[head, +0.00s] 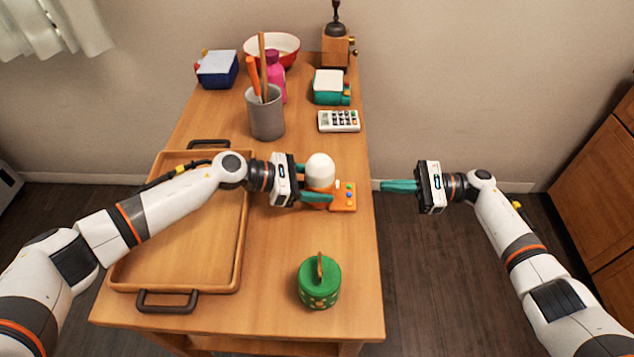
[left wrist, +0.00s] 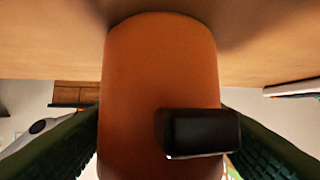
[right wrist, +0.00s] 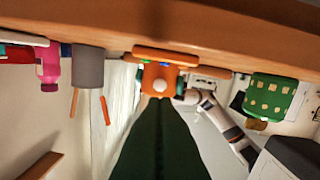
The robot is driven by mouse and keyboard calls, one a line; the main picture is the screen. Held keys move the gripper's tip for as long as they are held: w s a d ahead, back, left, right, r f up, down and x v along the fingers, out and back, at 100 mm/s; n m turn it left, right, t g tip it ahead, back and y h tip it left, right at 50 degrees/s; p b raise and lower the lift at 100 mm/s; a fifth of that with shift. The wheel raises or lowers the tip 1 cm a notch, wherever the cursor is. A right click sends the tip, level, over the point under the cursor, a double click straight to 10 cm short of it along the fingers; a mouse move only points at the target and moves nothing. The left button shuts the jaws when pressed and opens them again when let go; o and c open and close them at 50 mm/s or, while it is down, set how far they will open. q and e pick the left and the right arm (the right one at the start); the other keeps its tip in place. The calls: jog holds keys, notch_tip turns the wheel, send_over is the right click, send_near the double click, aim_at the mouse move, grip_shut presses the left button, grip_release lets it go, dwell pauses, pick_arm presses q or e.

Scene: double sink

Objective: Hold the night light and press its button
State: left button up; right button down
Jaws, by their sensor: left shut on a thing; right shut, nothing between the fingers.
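The night light (head: 320,170) has a white domed top and an orange body, and stands near the right edge of the table. Small coloured buttons show on its orange base, and a small white knob shows on its right side. My left gripper (head: 314,186) is shut on its body from the left. In the left wrist view the orange body (left wrist: 150,90) fills the space between the fingers, with a dark block on it. My right gripper (head: 384,185) is shut and empty, just off the table's right edge, pointing at the light. The light (right wrist: 150,77) is ahead of it in the right wrist view.
A wooden tray (head: 240,262) lies under my left arm. A green lidded pot (head: 319,285) stands in front of the light. A grey cup with utensils (head: 267,118), a calculator (head: 339,121) and a teal toaster-like object (head: 328,88) are behind. The space around my right gripper is clear.

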aim_at(356, 200)
jog(key=shift+s+a+f+n+t+h, duration=0.15)
jog(key=shift+a+n+t+h, duration=0.9)
jog(key=shift+n+t, duration=1.6)
jog(key=shift+s+a+r+n+t+h, duration=0.1)
jog(key=shift+s+a+n+t+h, duration=0.25)
jog(key=shift+a+n+t, duration=2.2)
jog(key=shift+s+a+f+n+t+h, duration=0.1)
jog(key=shift+a+n+t+h, duration=0.55)
jog(key=shift+n+t, duration=2.05)
